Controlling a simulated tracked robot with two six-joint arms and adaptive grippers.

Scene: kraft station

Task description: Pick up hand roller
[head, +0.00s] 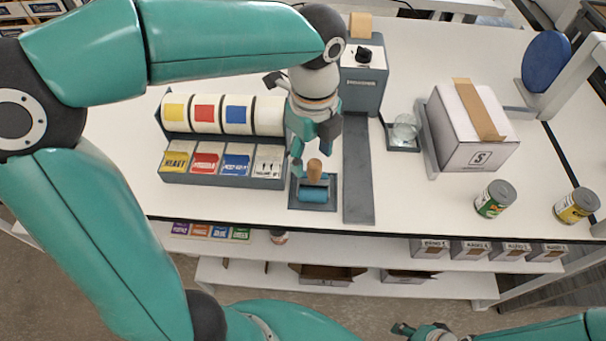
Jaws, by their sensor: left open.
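The hand roller has a tan wooden handle (314,170) standing up and a teal roller (313,194). It rests on a small dark grey holder (330,205) near the table's front edge. My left gripper (305,165) points down over the handle from behind and is open. Its fingers are at or just above the handle top; I cannot tell whether they touch it. My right gripper (403,329) shows only in part at the bottom edge, below the table front, and its jaws are not clear.
Left of the roller stands a rack (220,181) of label rolls and cards. A grey strip (358,180) lies just right of it, with a grey machine (363,75) behind. Further right are a glass bowl (405,127), a taped box (475,125) and two cans (494,199).

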